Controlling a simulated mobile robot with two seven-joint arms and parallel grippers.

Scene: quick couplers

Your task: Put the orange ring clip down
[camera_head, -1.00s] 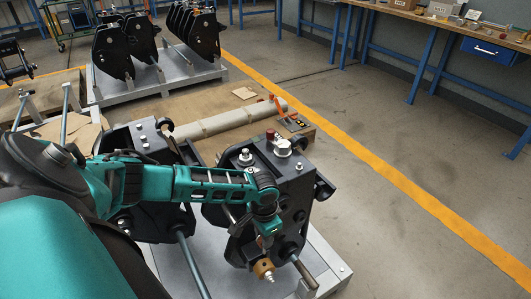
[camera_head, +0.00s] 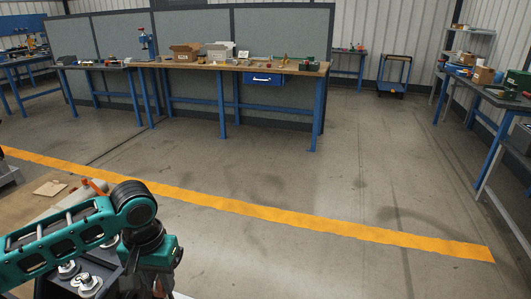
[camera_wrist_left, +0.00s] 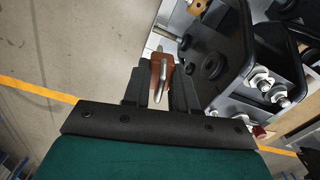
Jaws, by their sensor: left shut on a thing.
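An orange-brown piece (camera_wrist_left: 158,63) with a silver pin at it shows between the fingertips of my left gripper (camera_wrist_left: 161,82) in the left wrist view. I take it to be the orange ring clip. The gripper is shut on it, and the fingers hide part of it. In the head view my left gripper is at the lower left. Its fingertips and the clip are cut off or hidden there. My right gripper is not in view.
A long workbench (camera_head: 215,66) with boxes and small items stands across the back. Another bench (camera_head: 492,94) is at the right. A yellow line (camera_head: 290,216) crosses the floor. The grey floor (camera_head: 330,165) in the middle is clear.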

